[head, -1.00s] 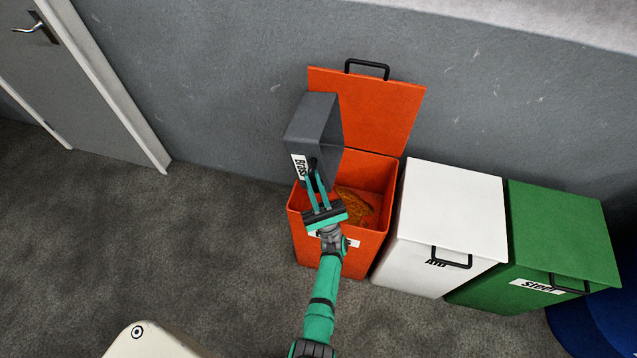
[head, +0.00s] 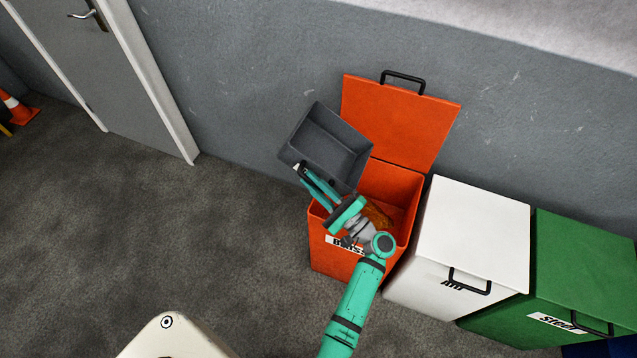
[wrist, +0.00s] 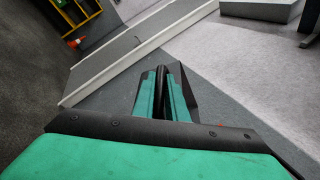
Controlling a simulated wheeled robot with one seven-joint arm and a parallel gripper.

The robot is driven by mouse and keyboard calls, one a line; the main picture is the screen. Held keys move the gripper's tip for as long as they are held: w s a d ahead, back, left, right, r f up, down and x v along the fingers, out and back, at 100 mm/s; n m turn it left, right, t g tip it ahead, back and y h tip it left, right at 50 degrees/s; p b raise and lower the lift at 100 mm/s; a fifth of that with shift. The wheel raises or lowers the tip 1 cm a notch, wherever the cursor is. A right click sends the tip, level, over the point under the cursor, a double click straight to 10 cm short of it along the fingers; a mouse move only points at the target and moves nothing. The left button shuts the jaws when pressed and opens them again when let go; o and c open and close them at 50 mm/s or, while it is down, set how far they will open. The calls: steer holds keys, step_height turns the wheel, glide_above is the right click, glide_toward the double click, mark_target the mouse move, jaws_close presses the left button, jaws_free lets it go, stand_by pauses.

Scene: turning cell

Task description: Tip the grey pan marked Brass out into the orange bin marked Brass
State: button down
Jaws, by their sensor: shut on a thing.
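The grey pan (head: 331,146) is held above the back left of the orange bin, its open side facing up toward the head camera. Its inside looks empty. My gripper (head: 302,170) is shut on the pan's handle; the wrist view shows the fingers (wrist: 165,92) closed on a dark bar. The pan's label is not readable now. The orange bin (head: 335,258) marked Brass stands against the wall with its lid (head: 398,120) raised. Brass-coloured scrap (head: 378,215) lies inside it.
A white bin (head: 470,235) and a green bin marked Steel (head: 580,265), both with lids shut, stand to the right. A door (head: 130,90) and an orange cone (head: 20,112) are at the left. The floor at left is clear.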

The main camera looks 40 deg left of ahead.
steer(key=f+h, duration=0.1)
steer(key=h, duration=0.1)
steer(key=f+n+h, duration=0.1)
steer(key=h, duration=0.1)
steer(key=f+n+h, duration=0.1)
steer(key=shift+a+f+h, duration=0.3)
steer(key=shift+a+h, duration=0.05)
steer(key=shift+h, duration=0.05)
stand_by(0.8)
